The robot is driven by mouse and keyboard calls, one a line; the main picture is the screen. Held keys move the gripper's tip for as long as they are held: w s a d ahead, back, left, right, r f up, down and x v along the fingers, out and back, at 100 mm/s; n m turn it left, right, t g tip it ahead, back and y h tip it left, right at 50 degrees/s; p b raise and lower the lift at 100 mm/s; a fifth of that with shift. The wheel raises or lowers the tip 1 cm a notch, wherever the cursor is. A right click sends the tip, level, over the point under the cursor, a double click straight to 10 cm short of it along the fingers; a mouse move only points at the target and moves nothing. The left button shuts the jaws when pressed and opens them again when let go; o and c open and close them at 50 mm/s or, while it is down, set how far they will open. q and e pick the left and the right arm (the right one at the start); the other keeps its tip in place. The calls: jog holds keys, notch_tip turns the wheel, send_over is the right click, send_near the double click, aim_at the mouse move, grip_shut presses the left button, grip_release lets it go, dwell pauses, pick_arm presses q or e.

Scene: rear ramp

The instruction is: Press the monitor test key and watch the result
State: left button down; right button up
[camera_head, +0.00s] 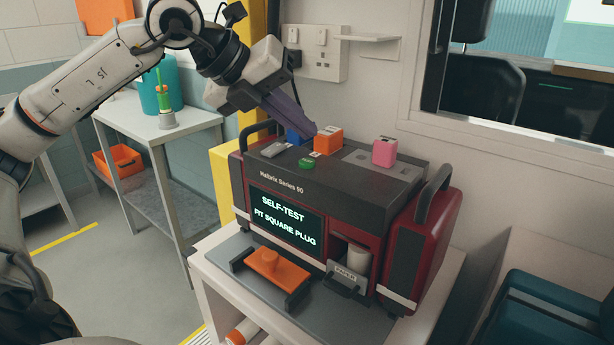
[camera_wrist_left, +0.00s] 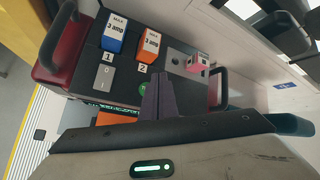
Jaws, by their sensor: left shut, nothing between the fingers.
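The monitor (camera_head: 330,180) is a red and dark grey case marked Halbrix Series 90. Its lit screen (camera_head: 286,221) reads SELF-TEST and FIT SQUARE PLUG. A round green key (camera_head: 306,164) is on its top near the front edge; in the wrist view it (camera_wrist_left: 144,90) is partly hidden by my fingers. My left gripper (camera_head: 309,132) is shut and empty, with its fingertips over the monitor's top, behind the green key and in front of the blue block (camera_head: 296,136). I cannot tell whether the tips touch anything. My right gripper is not in view.
An orange block (camera_head: 328,140) and a pink block (camera_head: 384,152) stand on the top. A grey rocker switch (camera_wrist_left: 103,78) is beside the green key. A side table (camera_head: 160,122) with a green item is at left.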

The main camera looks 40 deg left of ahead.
aim_at(300, 163)
pick_arm(q)
notch_tip(300, 163, down, 2)
jog(key=shift+f+b, duration=0.1)
jog(key=shift+b, duration=0.55)
jog(key=shift+f, duration=0.15)
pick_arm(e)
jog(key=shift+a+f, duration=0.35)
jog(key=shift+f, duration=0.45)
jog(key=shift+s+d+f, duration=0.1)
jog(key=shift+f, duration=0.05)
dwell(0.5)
pick_arm(q)
jog(key=shift+f+b, duration=0.45)
jog(key=shift+b, duration=0.15)
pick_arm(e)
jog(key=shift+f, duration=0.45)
